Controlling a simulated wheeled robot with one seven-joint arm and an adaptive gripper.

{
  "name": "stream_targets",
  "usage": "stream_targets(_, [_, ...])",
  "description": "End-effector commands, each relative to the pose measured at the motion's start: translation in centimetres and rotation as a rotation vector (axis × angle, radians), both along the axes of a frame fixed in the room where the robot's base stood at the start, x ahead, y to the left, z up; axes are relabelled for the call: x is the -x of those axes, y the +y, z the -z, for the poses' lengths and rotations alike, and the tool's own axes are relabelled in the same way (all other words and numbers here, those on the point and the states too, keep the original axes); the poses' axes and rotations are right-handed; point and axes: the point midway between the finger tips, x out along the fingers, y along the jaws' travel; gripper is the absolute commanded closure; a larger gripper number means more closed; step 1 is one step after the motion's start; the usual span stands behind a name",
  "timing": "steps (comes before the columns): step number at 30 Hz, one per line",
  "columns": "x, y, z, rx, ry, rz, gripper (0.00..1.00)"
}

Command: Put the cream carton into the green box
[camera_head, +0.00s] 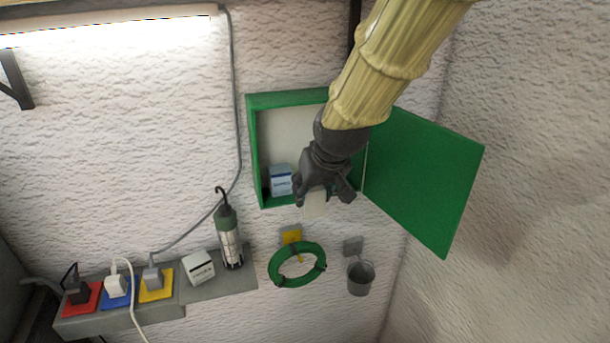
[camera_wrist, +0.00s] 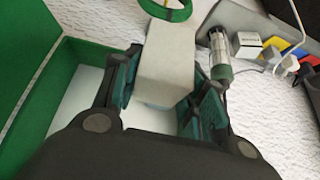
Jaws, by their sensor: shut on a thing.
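The cream carton (camera_head: 316,204) is held between the fingers of my gripper (camera_head: 326,190), in front of the lower opening of the green box. In the wrist view the carton (camera_wrist: 166,66) sits between both fingers of my gripper (camera_wrist: 160,85), which are shut on it. The green box (camera_head: 254,150) is fixed on the white wall with its door (camera_head: 424,180) swung open to the right. A blue and white carton (camera_head: 280,180) stands inside at the lower left. My gripper and arm hide the right part of the interior. In the wrist view the green box (camera_wrist: 30,130) lies at the left.
A grey shelf (camera_head: 215,288) at lower left bears a white carton (camera_head: 199,266), a lamp (camera_head: 229,235) and several coloured sockets with plugs. A green hose ring (camera_head: 275,273) and a grey cup (camera_head: 361,278) hang below the box. A cable (camera_head: 236,110) runs down left of it.

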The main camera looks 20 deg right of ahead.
Motion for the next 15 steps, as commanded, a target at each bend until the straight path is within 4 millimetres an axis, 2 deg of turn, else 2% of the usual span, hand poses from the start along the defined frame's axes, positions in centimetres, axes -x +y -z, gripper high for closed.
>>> stream_targets(2, [0.2, -0.3, -0.9, 0.004, -0.001, 0.007, 0.81])
stream_targets(6, [-0.1, -0.8, -0.8, 0.004, 0.000, 0.015, 0.81])
stream_targets(15, [-2.9, -1.8, -0.2, 0.003, -0.003, 0.018, 0.81])
